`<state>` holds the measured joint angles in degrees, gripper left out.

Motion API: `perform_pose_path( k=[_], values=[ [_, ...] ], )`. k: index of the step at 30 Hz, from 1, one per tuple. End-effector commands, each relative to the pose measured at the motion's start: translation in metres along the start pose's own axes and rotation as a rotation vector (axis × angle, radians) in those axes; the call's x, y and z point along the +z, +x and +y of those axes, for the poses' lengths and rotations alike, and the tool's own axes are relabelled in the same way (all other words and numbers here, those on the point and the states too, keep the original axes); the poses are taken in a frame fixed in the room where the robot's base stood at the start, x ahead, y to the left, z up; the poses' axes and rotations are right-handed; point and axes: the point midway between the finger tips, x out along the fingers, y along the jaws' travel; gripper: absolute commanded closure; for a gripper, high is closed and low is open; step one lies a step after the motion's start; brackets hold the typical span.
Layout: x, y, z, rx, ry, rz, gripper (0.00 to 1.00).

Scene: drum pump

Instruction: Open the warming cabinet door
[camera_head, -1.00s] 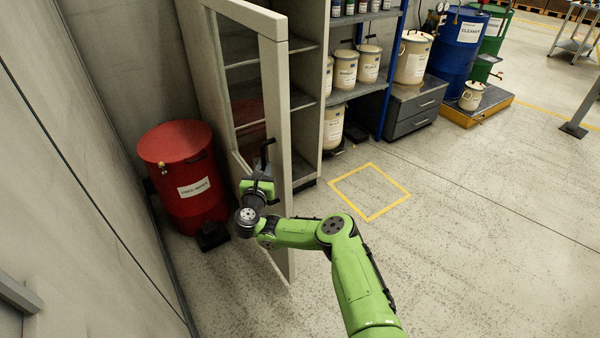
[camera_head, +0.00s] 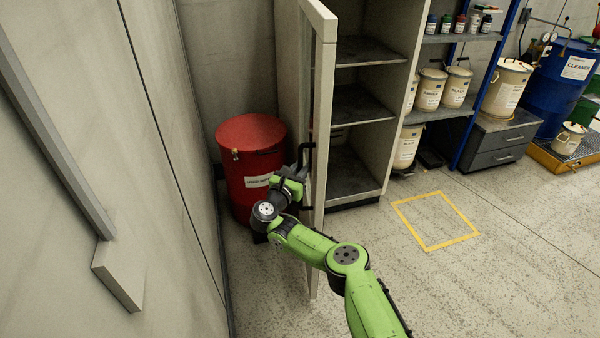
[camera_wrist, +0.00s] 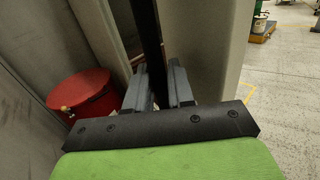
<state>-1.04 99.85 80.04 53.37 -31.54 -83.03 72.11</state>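The warming cabinet (camera_head: 400,110) stands against the back wall, and its shelves show through the open front. Its pale framed door (camera_head: 320,120) stands swung well out from the cabinet and shows nearly edge-on. The black bar handle (camera_head: 306,152) is on the door's left face. My gripper (camera_head: 297,176) is at this handle, left of the door. In the wrist view, the dark handle bar (camera_wrist: 149,40) runs between the two grey fingers of my gripper (camera_wrist: 157,85), which are closed around it. The fingertips are partly hidden in the head view.
A red drum (camera_head: 250,155) stands on the floor left of the door, close behind my gripper. A wall (camera_head: 170,150) runs along the left. Shelves with pails (camera_head: 430,88) stand right of the cabinet. The floor around the yellow square (camera_head: 436,220) is clear.

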Motion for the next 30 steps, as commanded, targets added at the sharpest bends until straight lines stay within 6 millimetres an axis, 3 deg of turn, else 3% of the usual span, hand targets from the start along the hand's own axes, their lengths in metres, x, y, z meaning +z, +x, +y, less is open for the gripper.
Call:
perform_pose_path(
  k=[3,13,27,30],
  values=[
    [0.003,0.002,-0.002,-0.006,0.004,-0.003,0.63],
    [0.002,-0.009,0.001,0.000,0.002,-0.002,0.63],
    [0.010,-0.134,0.001,0.001,-0.003,-0.001,0.63],
    [0.009,-0.138,-0.001,-0.010,0.001,0.004,0.63]
  ],
)
